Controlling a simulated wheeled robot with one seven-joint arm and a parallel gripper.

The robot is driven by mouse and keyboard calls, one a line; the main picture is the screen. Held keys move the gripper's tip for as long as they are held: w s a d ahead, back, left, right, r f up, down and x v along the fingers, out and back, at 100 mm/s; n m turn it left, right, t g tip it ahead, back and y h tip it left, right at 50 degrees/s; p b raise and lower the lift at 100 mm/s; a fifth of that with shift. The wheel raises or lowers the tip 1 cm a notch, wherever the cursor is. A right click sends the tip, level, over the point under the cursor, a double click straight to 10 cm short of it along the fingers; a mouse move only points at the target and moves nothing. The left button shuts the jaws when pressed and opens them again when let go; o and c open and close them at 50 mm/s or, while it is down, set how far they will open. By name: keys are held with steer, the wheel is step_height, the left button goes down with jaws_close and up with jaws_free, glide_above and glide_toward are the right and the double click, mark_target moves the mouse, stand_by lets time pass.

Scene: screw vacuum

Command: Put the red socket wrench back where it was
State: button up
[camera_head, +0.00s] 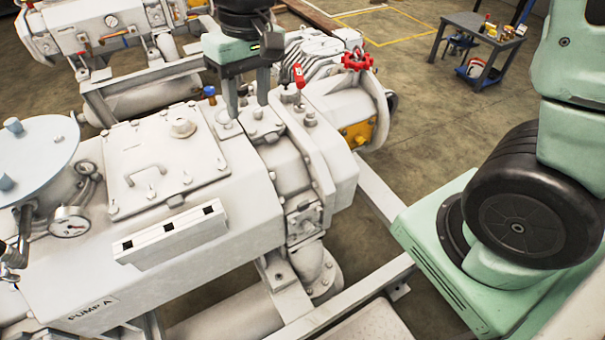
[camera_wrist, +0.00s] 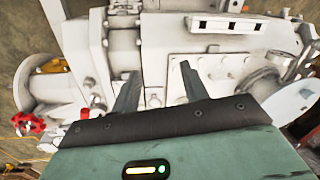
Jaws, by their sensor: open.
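The red socket wrench (camera_head: 299,76) appears as a small red-topped piece standing upright on the pump, right of my gripper in the head view. A red piece beside the handwheel in the wrist view (camera_wrist: 85,113) looks like the same thing. My gripper (camera_head: 246,108) points down above the pump's top, its two fingers apart with nothing between them; the fingers also show in the wrist view (camera_wrist: 158,72). A white bar (camera_head: 185,232) with three dark square openings lies along the pump's near side. It also shows in the wrist view (camera_wrist: 240,29).
A blue-topped piece (camera_head: 209,93) stands left of my gripper. A red handwheel (camera_head: 357,61) rises at the pump's far right end. A round lid (camera_head: 38,155) and gauge (camera_head: 69,222) are at left. A second pump (camera_head: 105,35) and a small table (camera_head: 478,30) stand behind.

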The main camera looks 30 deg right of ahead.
steer(key=s+f+n, duration=0.1)
steer(key=s+n, duration=0.4)
steer(key=s, duration=1.3)
steer(key=shift+s+a+f+h, duration=0.15)
steer(key=shift+s+a+h, duration=0.1)
steer(key=shift+s+h, duration=0.15)
